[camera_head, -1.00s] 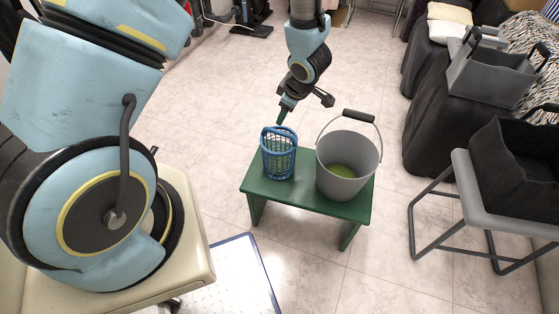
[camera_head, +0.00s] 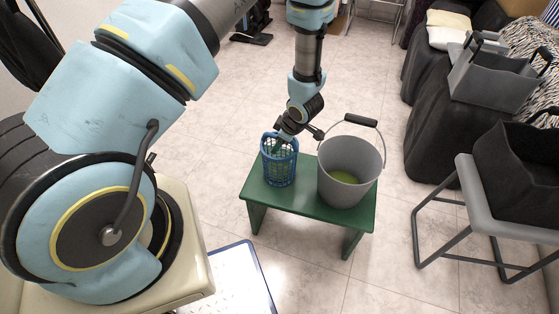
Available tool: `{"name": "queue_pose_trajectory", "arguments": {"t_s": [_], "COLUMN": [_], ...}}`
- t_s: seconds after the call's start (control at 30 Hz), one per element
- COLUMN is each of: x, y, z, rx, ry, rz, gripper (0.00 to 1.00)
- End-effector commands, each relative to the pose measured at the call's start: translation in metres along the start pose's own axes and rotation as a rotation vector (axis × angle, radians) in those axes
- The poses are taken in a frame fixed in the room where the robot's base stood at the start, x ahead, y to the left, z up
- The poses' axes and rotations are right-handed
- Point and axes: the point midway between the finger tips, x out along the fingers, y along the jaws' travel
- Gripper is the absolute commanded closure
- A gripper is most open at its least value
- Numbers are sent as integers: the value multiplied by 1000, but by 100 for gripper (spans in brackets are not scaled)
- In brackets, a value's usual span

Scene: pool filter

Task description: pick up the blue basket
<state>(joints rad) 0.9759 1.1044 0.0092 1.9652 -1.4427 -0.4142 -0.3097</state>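The blue basket (camera_head: 280,170) is an openwork basket with a looped handle. It stands upright at the left end of the green bench (camera_head: 308,203). My gripper (camera_head: 281,143) points down at the basket's top, with its tip overlapping the rim and handle. The fingertips are small and partly hidden by the basket and wrist, so I cannot tell whether they are open or shut, or whether they touch the basket.
A grey bucket (camera_head: 347,178) with a raised handle and something green inside stands right of the basket, close to my wrist. A chair (camera_head: 489,205) with a black bag is at right. Tiled floor is clear behind the bench.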

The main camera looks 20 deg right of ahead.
Motion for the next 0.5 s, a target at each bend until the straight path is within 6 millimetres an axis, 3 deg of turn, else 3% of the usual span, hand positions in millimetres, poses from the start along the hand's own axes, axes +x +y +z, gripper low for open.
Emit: {"name": "queue_pose_trajectory", "arguments": {"t_s": [0.3,0.5], "x": [6,6], "y": [1,1], "z": [0,0], "rx": [-1,0], "ry": [-1,-1], "rz": [1,1], "gripper": [45,68]}}
